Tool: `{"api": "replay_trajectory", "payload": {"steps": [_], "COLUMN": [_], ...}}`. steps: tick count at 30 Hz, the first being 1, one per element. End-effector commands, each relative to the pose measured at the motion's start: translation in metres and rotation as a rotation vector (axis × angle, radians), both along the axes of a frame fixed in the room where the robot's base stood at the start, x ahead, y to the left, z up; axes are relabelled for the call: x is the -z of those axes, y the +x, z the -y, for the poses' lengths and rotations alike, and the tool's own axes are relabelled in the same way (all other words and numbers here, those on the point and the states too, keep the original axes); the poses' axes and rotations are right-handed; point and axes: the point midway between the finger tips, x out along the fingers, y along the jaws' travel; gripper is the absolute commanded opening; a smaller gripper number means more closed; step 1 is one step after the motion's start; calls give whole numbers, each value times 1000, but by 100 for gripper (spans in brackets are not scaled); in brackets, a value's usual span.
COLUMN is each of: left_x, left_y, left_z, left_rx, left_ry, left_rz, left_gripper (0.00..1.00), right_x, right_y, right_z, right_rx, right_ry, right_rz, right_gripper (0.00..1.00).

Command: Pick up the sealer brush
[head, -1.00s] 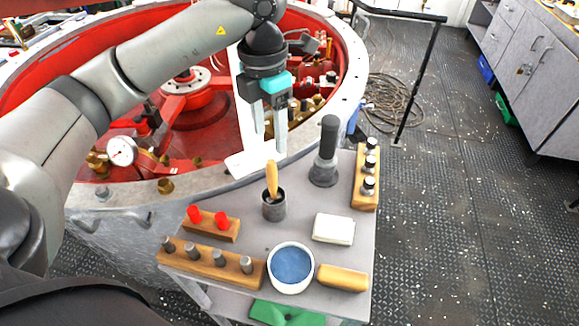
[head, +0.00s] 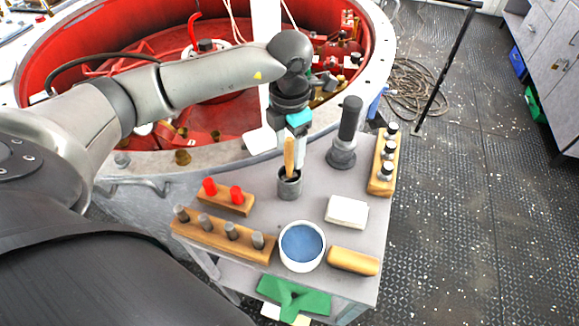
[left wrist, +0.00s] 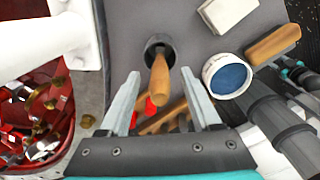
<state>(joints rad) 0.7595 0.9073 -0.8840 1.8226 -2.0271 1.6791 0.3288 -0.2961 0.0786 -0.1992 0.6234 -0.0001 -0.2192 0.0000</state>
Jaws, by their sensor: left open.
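The sealer brush (head: 290,157) stands upright, handle up, in a small dark grey pot (head: 289,189) on the grey cart top. Its bristles are hidden in the pot. My left gripper (head: 293,160) is open, pointing down at the brush handle; no finger visibly grips it. In the left wrist view the wooden handle (left wrist: 160,78) shows between the two spread fingers (left wrist: 159,74), with the pot (left wrist: 160,46) beyond.
A dark cylinder tool (head: 348,130) stands right of the pot. A red-capped block (head: 224,199), a peg rack (head: 216,238), a blue-filled bowl (head: 302,247), a white block (head: 346,212) and a tan block (head: 353,261) lie nearer. The red-lined ring (head: 228,145) is behind.

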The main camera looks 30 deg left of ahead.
Motion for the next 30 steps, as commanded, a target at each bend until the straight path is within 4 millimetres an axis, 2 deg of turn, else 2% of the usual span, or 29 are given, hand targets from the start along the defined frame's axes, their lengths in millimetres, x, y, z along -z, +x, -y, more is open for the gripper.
{"api": "replay_trajectory", "payload": {"steps": [3,6,14,30], "left_x": [20,29,31,31], "left_y": [0,0,0,1], "left_z": [0,0,0,0], "left_rx": [0,1,1,1], "left_ry": [-1,0,0,0], "left_rz": [-4,-2,0,0], "left_gripper": [64,64,64,5], "right_x": [1,1,1,1], "right_y": [0,-1,-2,-6], "right_z": [1,1,1,1], "right_rx": [0,0,-1,-2], "right_ry": [-1,-1,-1,-2], "right_rz": [0,-1,-4,-10], "right_gripper": [50,50,50,50]}}
